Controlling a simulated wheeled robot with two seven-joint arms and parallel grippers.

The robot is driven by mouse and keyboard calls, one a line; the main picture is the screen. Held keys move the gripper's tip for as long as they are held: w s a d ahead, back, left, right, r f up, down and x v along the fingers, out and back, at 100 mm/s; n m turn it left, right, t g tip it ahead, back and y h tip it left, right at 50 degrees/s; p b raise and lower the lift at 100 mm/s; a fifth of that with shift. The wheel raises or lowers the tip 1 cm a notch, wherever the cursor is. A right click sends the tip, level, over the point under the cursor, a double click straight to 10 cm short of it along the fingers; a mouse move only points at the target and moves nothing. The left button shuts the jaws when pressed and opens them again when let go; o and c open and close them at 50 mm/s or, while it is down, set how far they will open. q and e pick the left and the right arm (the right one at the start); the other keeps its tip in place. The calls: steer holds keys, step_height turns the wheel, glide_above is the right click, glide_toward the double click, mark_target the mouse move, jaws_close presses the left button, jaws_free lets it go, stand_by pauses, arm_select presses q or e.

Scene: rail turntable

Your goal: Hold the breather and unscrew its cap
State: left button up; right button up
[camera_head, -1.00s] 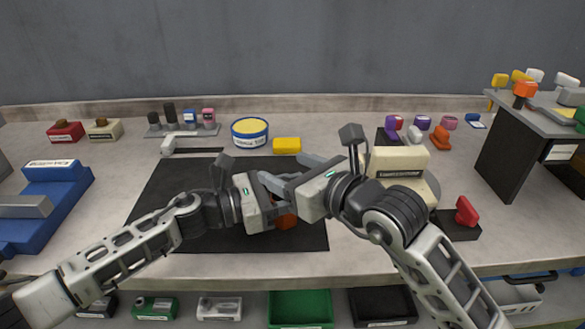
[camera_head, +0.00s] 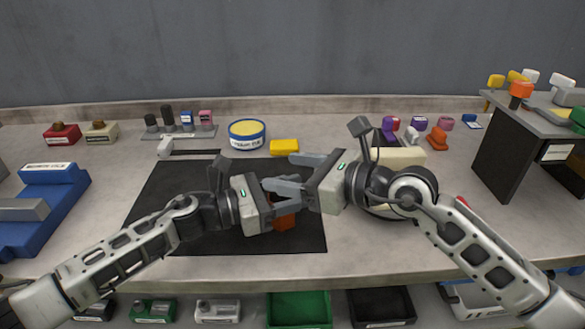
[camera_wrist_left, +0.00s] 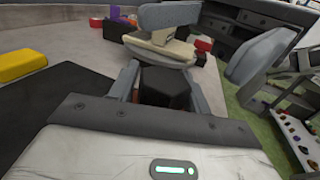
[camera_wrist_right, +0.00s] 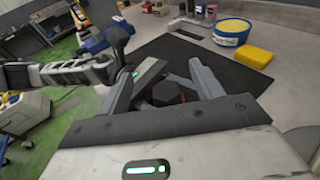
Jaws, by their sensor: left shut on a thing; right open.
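The breather shows as an orange-red body (camera_head: 284,218), partly hidden by my grippers, above the black mat. Its dark, faceted top, which looks like the cap, shows in the left wrist view (camera_wrist_left: 165,86) and in the right wrist view (camera_wrist_right: 167,92). My left gripper (camera_head: 282,192) is shut on the breather, with a finger on either side of it in the left wrist view. My right gripper (camera_head: 306,180) comes in from the right, close to the left one. Its fingers are open around the dark top; I cannot tell whether they touch it.
The black mat (camera_head: 165,220) lies under both grippers. A round blue-and-white tub (camera_head: 247,135) and a yellow block (camera_head: 284,147) stand behind it. A blue fixture (camera_head: 45,210) is at left, a dark shelf (camera_head: 510,150) at right.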

steer(key=shift+s+d+f, duration=0.1)
steer(key=shift+f, duration=2.05)
steer(key=c, duration=0.8)
steer(key=o, duration=1)
steer(key=shift+c, duration=0.2)
steer(key=shift+r, duration=3.35)
